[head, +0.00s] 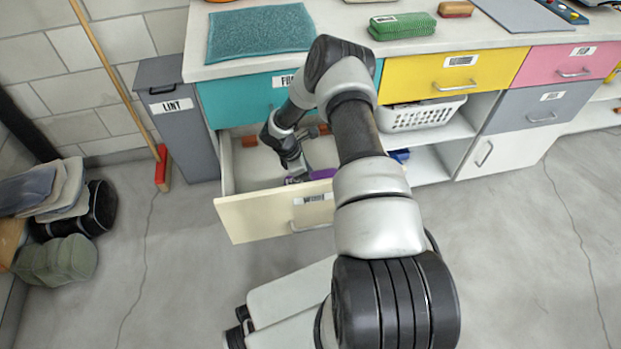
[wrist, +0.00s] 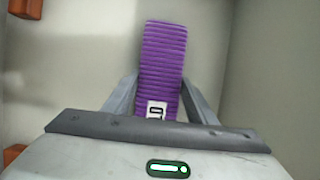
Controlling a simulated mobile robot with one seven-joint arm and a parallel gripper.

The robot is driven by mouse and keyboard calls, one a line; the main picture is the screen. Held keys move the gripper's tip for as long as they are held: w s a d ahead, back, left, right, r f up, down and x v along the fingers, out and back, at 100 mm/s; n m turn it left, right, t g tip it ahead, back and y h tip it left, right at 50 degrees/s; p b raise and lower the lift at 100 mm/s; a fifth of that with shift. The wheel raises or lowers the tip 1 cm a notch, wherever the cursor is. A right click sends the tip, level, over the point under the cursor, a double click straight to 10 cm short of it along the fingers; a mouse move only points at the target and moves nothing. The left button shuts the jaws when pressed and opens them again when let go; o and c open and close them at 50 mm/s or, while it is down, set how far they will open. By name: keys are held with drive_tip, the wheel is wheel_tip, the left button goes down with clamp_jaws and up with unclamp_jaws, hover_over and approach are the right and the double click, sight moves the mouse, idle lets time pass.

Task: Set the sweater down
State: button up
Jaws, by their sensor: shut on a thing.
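The sweater (wrist: 163,55) is a purple ribbed, folded bundle with a small white tag, seen lengthwise in the wrist view. My gripper (wrist: 160,98) is shut on it, with one finger along each side. In the head view, part of the purple sweater (head: 323,173) shows inside the open cream drawer (head: 262,212), partly hidden by my arm. My gripper (head: 297,172) is down inside this drawer, near its left half. I cannot tell whether the sweater touches the drawer floor.
Small red-brown blocks (wrist: 24,8) lie along the drawer's left in the wrist view. The teal drawer (head: 240,100) is above the open one. A grey LINT bin (head: 178,125) stands left. A white basket (head: 420,115) sits on the shelf to the right. Free drawer floor surrounds the sweater.

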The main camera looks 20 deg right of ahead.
drive_tip(key=o, duration=1.2)
drive_tip(key=shift+o, duration=0.2)
drive_tip(key=p+v, duration=0.2)
drive_tip(key=v, duration=1)
drive_tip(key=shift+p, duration=0.35)
